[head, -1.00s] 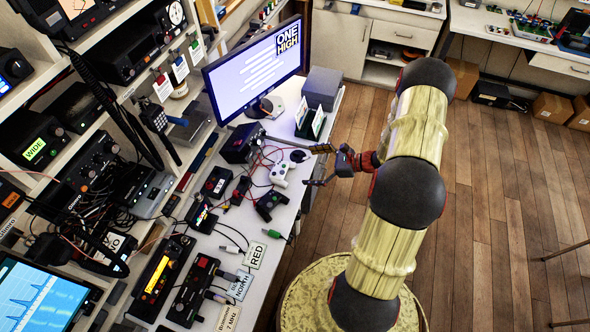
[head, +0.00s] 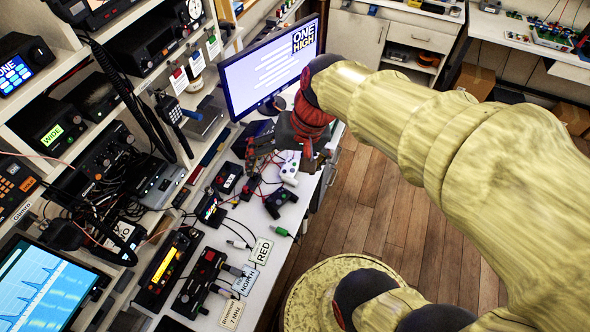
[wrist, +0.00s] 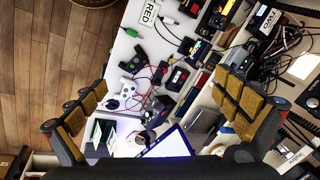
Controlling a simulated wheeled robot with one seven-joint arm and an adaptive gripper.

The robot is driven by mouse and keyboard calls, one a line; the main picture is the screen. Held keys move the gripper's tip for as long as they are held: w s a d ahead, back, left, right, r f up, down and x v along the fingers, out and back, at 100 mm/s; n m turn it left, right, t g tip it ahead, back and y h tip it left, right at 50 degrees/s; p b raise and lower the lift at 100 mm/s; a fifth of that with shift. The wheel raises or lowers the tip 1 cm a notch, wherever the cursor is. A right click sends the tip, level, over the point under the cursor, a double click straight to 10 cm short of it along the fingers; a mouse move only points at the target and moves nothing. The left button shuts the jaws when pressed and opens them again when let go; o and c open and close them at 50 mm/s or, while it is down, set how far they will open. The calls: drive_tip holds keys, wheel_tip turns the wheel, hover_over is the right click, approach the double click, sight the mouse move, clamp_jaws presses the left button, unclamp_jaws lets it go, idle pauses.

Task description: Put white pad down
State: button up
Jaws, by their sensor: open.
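The white pad (head: 289,168) is a game controller lying on the white desk, and it also shows in the wrist view (wrist: 127,91). A black pad (head: 279,203) lies nearer, and it shows above the white one in the wrist view (wrist: 132,60). My gripper (head: 279,158) is over the desk beside the white pad in the head view, partly covering the area behind it. In the wrist view my gripper (wrist: 165,92) has its fingers wide apart with nothing between them. The white pad lies below, within the gap as seen there, apart from both fingers.
The lit monitor (head: 268,62) stands behind my gripper. Shelves of radios (head: 95,150) rise along the left. Cables and small boxes crowd the desk, with paper labels (head: 262,251) near its front edge. The wooden floor (head: 385,215) is open on the right.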

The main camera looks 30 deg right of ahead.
drive_tip(key=s+r+n+t+h, duration=0.2)
drive_tip(key=s+r+n+t, duration=0.1)
drive_tip(key=s+r+n, duration=0.1)
drive_tip(key=shift+s+r+n+h, duration=0.3)
drive_tip(key=shift+s+r+n, duration=0.1)
drive_tip(key=shift+s+r, duration=0.45)
